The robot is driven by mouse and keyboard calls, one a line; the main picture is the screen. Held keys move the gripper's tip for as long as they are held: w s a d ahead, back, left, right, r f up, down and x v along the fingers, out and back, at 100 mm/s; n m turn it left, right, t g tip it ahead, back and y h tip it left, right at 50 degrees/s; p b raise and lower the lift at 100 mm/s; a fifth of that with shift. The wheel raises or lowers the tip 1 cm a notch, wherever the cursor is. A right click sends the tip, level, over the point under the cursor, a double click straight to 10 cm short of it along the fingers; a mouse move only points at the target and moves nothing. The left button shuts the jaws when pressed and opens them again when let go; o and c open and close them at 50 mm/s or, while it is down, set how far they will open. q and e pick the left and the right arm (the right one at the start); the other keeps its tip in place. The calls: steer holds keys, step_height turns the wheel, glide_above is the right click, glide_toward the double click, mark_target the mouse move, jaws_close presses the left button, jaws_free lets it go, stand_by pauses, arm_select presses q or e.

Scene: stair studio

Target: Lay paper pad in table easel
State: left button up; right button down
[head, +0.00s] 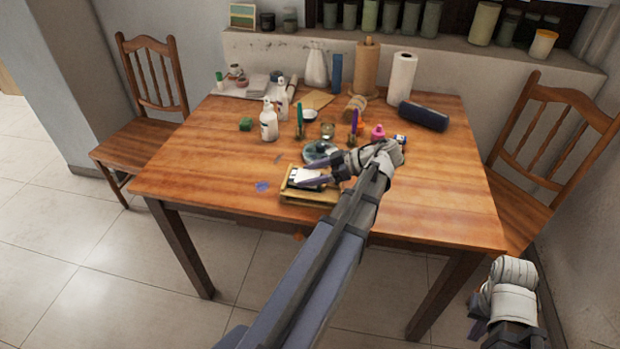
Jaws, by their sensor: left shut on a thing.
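The table easel (318,200), a small low wooden frame, sits near the front edge of the wooden table. A white paper pad (303,174) with a dark part beside it is over the easel, within its outline. My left gripper (313,178) reaches in from the right and is shut on the pad. Whether the pad rests on the easel or is held just above it, I cannot tell. My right gripper (478,328) hangs low at the bottom right, off the table and away from the easel. Its fingers are small and partly cut off, so their opening is unclear.
Behind the easel stand a white bottle (269,122), a glass (328,130), a pink pot (378,132) and a dark plate (318,151). A dark blue roll (423,116) lies at the back right. Chairs flank the table; its front left is mostly clear.

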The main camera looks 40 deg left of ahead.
arm_select(q)
steer(key=o, duration=1)
steer(key=shift+f, duration=0.15)
steer(key=o, duration=0.5)
steer(key=shift+r, duration=0.35)
steer(key=shift+p+v, duration=2.85)
steer(key=shift+v, duration=3.1)
steer(key=shift+f, duration=0.25)
